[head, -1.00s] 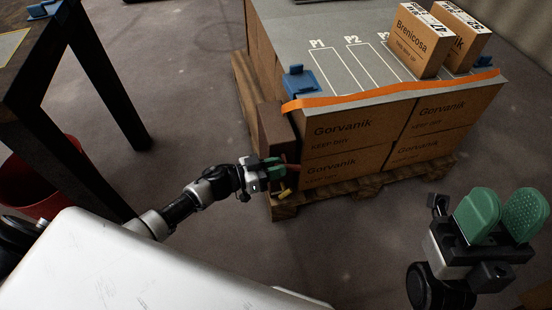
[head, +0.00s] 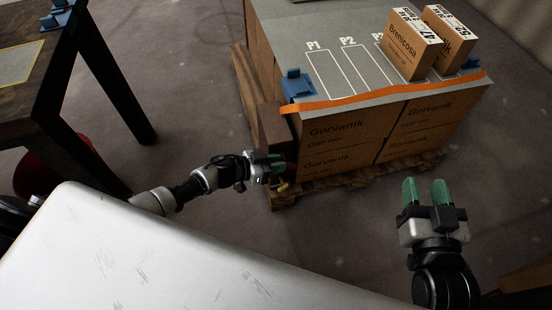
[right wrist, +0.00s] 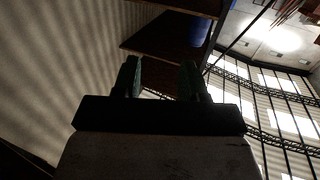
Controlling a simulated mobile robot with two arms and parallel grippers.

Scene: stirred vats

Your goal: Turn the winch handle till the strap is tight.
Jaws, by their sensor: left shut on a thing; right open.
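A brown winch-like block (head: 274,128) stands at the load's left front corner. My left gripper (head: 274,163) is at the foot of this block, its green fingers shut on what seems to be the winch handle, mostly hidden by the fingers. A small yellowish part (head: 283,186) shows just below them. My right gripper (head: 426,192) is open and empty, held in front of the pallet; its fingers also show in the right wrist view (right wrist: 160,72).
Stacked Gorvanik cartons (head: 335,135) sit on a wooden pallet (head: 370,178). Two smaller cartons (head: 412,45) stand on the grey top sheet (head: 320,30). A dark table (head: 110,80) and a red bin (head: 50,165) are at left. The floor between is clear.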

